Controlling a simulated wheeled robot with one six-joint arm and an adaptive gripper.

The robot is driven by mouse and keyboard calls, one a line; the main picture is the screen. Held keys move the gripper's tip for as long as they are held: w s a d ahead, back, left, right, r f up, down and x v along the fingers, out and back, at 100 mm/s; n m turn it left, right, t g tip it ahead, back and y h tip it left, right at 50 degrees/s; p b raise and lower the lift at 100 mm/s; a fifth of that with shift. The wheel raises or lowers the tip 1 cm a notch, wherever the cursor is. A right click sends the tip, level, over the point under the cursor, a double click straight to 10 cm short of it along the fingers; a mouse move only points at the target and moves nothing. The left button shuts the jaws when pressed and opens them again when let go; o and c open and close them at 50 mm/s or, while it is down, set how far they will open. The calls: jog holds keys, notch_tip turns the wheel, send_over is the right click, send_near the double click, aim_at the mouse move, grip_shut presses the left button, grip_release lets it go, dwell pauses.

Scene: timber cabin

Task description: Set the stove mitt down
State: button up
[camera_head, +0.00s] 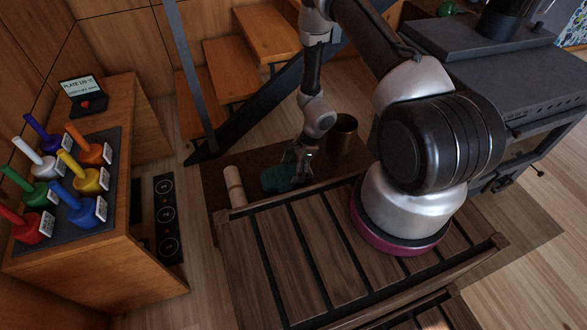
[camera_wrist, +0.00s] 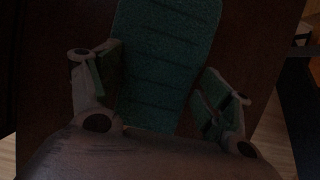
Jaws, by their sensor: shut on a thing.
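The stove mitt (camera_head: 277,179) is a dark green, quilted piece at the middle of the head view. It is at the dark brown surface beyond my slatted deck. My gripper (camera_head: 298,168) reaches down over its right end, with the jaws shut on it. In the wrist view the mitt (camera_wrist: 165,60) runs up from between the two fingers of my gripper (camera_wrist: 165,95), and its ridged face shows. I cannot tell whether the mitt rests on the surface or hangs just above it. The picture is dark there.
A pale rolled or log-shaped thing (camera_head: 234,186) lies left of the mitt. A wooden bench with several coloured, labelled pegs (camera_head: 62,190) is at left. Stairs (camera_head: 235,60) are behind, and a dark stove (camera_head: 500,85) is at right.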

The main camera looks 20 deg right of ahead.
jog(key=o, duration=1.2)
jog(key=shift+f, duration=0.1)
jog(key=shift+o, duration=0.2)
jog(key=s+d+r+n+t, duration=0.1)
jog(key=d+r+n, duration=0.15)
jog(key=r, duration=1.15)
jog(key=d+r+n, duration=0.1)
jog(key=r+n, duration=0.3)
jog(key=r, duration=0.9)
jog(key=s+d+r+n+t, duration=0.1)
jog(key=d+r+n, duration=0.15)
jog(key=r, duration=1.15)
jog(key=s+d+r+n+t+h, duration=0.1)
jog(key=s+d+r+n+h, duration=0.1)
jog(key=s+r, duration=0.6)
jog(key=s+d+r+n+t+h, duration=0.1)
jog(key=s+d+r+n+h, duration=0.1)
jog(key=s+d+r+n, duration=0.3)
jog(key=s+r+n, duration=0.1)
jog(key=s+r, duration=0.3)
jog(key=s, duration=0.1)
jog(key=shift+s+n, duration=0.3)
jog(key=shift+n, duration=0.1)
